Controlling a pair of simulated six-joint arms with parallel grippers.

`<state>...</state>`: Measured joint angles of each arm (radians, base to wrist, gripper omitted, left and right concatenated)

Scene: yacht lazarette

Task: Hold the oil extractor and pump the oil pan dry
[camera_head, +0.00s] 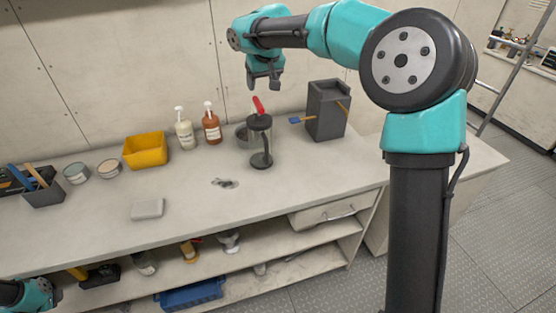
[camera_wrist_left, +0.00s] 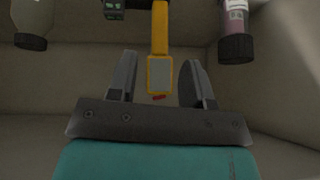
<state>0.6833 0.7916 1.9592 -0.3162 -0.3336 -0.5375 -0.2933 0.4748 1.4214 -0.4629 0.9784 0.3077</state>
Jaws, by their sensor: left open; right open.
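The oil extractor (camera_head: 260,141) is a dark upright cylinder with a red handle, standing on the bench. A round grey pan (camera_head: 242,134), perhaps the oil pan, is partly hidden behind it; its contents cannot be seen. My right gripper (camera_head: 264,82) is open and empty above the extractor, apart from it. My left arm shows only at the lower left corner of the head view. In the left wrist view my left gripper (camera_wrist_left: 155,62) is open, with a yellow-handled tool (camera_wrist_left: 160,45) showing beyond and between its fingers.
Pump bottles (camera_head: 185,130) and a yellow bin (camera_head: 145,151) stand left of the extractor; a dark grey box (camera_head: 327,110) stands right. A grey block (camera_head: 147,209) lies near the bench front. The lower shelf holds several tools and a blue crate (camera_head: 190,293).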

